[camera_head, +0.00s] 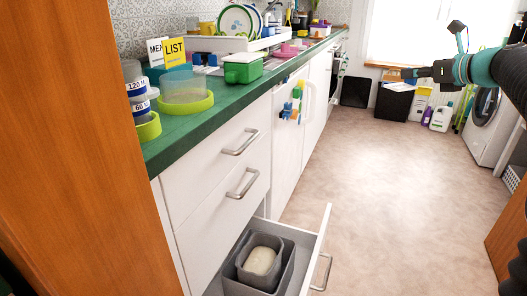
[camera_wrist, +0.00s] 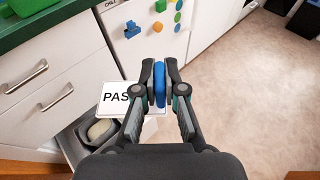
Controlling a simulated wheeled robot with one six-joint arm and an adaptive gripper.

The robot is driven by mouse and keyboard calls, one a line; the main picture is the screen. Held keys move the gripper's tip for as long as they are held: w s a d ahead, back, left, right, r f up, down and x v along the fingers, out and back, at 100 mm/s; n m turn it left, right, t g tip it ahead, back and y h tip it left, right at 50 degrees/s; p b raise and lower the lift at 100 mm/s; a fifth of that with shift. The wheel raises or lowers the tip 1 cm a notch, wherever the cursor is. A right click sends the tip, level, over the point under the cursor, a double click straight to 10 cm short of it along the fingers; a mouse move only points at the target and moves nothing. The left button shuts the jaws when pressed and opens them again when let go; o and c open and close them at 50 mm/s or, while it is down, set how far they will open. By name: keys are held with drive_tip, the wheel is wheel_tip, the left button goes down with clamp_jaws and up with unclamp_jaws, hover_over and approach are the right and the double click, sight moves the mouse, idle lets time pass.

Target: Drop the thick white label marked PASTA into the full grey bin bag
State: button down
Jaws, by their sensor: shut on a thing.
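The white label (camera_wrist: 114,98) shows in the wrist view, its face towards the camera with the letters PAS; my fingers cover the rest. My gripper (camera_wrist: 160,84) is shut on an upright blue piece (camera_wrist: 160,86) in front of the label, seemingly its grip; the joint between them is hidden. In the head view my gripper (camera_head: 408,73) is out over the floor at the right, and the label is not clear there. A black bin-like box (camera_head: 393,105) stands on the floor beyond it; I cannot tell whether it is the full grey bag.
An open drawer (camera_head: 322,240) at the lower front holds a grey container (camera_head: 285,268) with a pale lump in it. The green worktop (camera_head: 190,122) carries tubs, signs and a dish rack. A washing machine (camera_head: 487,118) stands at right. The middle floor is clear.

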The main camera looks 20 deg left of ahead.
drive_tip(key=s+a+f+n+g+y+b, duration=0.1)
drive_tip(key=a+f+n+g+y+b, duration=0.15)
drive_tip(key=a+f, duration=0.85)
drive_tip(key=a+f+n+g+y+b, duration=0.1)
drive_tip(key=a+f+n+g, duration=0.2)
drive_tip(key=a+f, duration=0.75)
drive_tip(key=s+a+f+n+g+b, duration=0.1)
drive_tip(key=s+a+f, duration=0.3)
drive_tip(key=f, duration=0.6)
drive_tip(key=s+a+f+n+g+b, duration=0.1)
drive_tip(key=s+a+f+b, duration=0.2)
drive_tip(key=f, duration=0.7)
drive_tip(key=s+a+f+n+g+y+b, duration=0.1)
drive_tip(key=s+a+f+g+b, duration=0.1)
drive_tip(key=a+f, duration=0.4)
wheel_tip(320, 180, down, 4)
drive_tip(key=s+b, duration=0.1)
drive_tip(key=s, duration=0.1)
drive_tip(key=shift+s, duration=0.4)
drive_tip(key=shift+f, duration=0.1)
drive_tip(key=c, duration=1.2)
unclamp_jaws()
